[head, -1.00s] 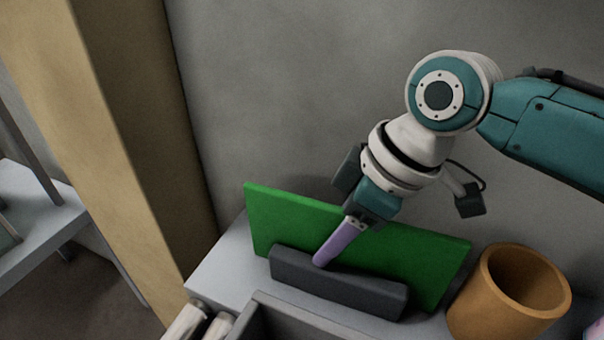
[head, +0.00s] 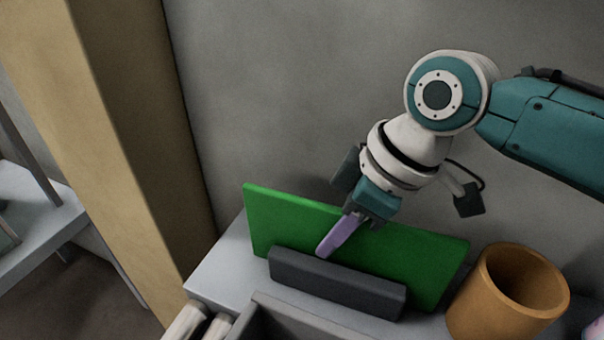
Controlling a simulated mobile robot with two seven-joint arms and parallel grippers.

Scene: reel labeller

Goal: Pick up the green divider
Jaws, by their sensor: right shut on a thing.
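The green divider (head: 290,218) is a flat upright panel on the grey shelf, behind a dark grey block (head: 336,284). My right gripper (head: 336,240) reaches down to the divider from above. One purple finger lies against the divider's front face, above the dark block; the other finger is hidden behind the panel. The gripper is shut on the divider, at about the middle of its length. The divider's lower edge is hidden behind the dark block. My left gripper is not in view.
An orange-brown cup (head: 508,294) stands close to the divider's right end. A grey wall (head: 290,90) rises behind the shelf. A tan post (head: 120,130) stands to the left. A grey bin edge (head: 290,312) and pale rollers (head: 190,322) are in front.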

